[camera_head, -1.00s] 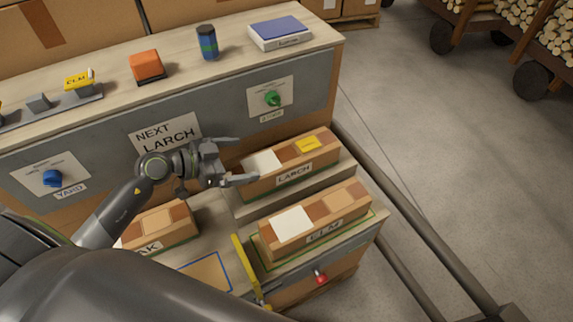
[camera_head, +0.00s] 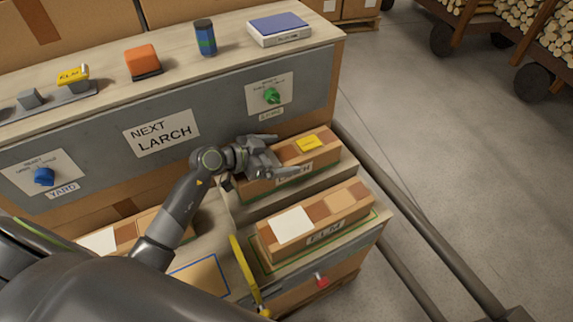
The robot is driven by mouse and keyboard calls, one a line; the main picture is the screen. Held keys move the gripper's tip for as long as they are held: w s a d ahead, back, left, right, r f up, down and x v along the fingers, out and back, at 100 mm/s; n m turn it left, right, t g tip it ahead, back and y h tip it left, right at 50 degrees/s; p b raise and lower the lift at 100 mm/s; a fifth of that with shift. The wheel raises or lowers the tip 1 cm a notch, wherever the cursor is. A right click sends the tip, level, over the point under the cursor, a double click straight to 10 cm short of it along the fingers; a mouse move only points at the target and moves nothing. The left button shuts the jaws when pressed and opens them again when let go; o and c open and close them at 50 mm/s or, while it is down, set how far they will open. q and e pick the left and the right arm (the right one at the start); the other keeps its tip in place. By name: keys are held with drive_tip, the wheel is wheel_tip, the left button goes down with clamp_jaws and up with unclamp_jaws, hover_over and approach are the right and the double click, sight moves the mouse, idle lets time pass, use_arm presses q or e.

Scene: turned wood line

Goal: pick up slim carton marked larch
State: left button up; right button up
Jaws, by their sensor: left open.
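The slim carton marked LARCH (camera_head: 318,152) lies on the back stepped shelf at the right, with a yellow label on its top. My left gripper (camera_head: 281,157) is open at the left part of this carton, with its fingers pointing right over it. The fingers cover part of the carton's top and part of its LARCH label. I cannot tell whether they touch it. My right gripper is not in view.
A similar carton marked ELM (camera_head: 318,218) lies in front of the larch one. Another carton (camera_head: 110,240) is partly hidden at lower left. A yellow bar (camera_head: 245,272) stands at the front. The panel sign (camera_head: 161,133) reads NEXT LARCH.

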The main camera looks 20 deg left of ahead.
use_arm(q)
drive_tip(key=c, duration=1.6)
drive_tip(key=shift+r, duration=0.1)
